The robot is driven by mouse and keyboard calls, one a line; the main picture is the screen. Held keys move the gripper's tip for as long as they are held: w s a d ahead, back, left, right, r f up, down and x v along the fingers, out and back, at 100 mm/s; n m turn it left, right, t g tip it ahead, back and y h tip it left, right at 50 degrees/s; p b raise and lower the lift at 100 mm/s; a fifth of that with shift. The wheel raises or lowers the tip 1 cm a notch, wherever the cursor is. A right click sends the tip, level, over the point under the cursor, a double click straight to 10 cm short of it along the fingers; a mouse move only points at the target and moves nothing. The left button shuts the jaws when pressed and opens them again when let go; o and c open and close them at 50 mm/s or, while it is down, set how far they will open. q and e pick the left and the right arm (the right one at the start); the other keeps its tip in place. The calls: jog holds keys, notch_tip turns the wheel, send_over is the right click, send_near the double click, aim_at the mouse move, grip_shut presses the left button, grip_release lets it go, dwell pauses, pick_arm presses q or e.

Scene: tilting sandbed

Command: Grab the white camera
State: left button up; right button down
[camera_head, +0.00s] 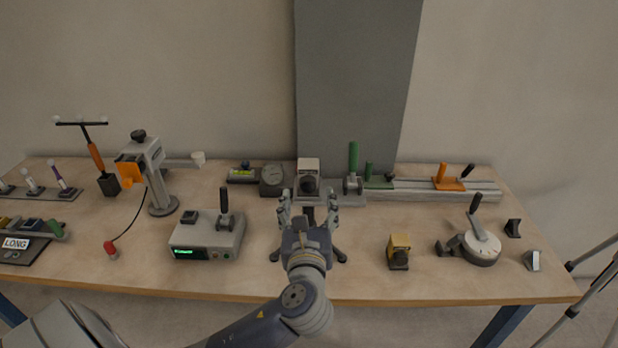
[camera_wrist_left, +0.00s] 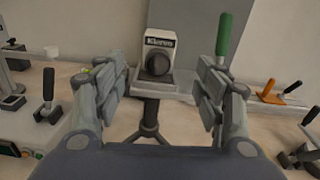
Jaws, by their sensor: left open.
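The white camera (camera_head: 308,168) sits upright on a small dark tripod near the middle of the table in the head view. In the left wrist view the camera (camera_wrist_left: 159,44) shows a "Kierno" label above a round dark lens that faces me. My left gripper (camera_head: 308,200) is open in front of and below the camera. In the left wrist view its two fingers (camera_wrist_left: 165,88) stand apart on either side of the tripod post, with the camera beyond and between them. Nothing is between the fingertips that they touch, as far as I can see. My right gripper is not in view.
A grey rail (camera_head: 430,190) with a green-handled clamp (camera_head: 353,170) runs just right of the camera. A grey box with a green display (camera_head: 207,238) stands to the left. A yellow block (camera_head: 399,250) stands at front right. The table's front middle strip is mostly clear.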

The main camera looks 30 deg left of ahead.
aim_at(308, 175)
pick_arm(q)
jog(key=shift+m, duration=0.3)
jog(key=x, duration=0.4)
jog(key=r+p+x, duration=0.1)
jog(key=x, duration=0.1)
jog(key=shift+w, duration=0.15)
jog(key=p+x, duration=0.1)
jog(key=x, duration=0.4)
jog(key=shift+f, duration=0.1)
jog(key=c, duration=1.5)
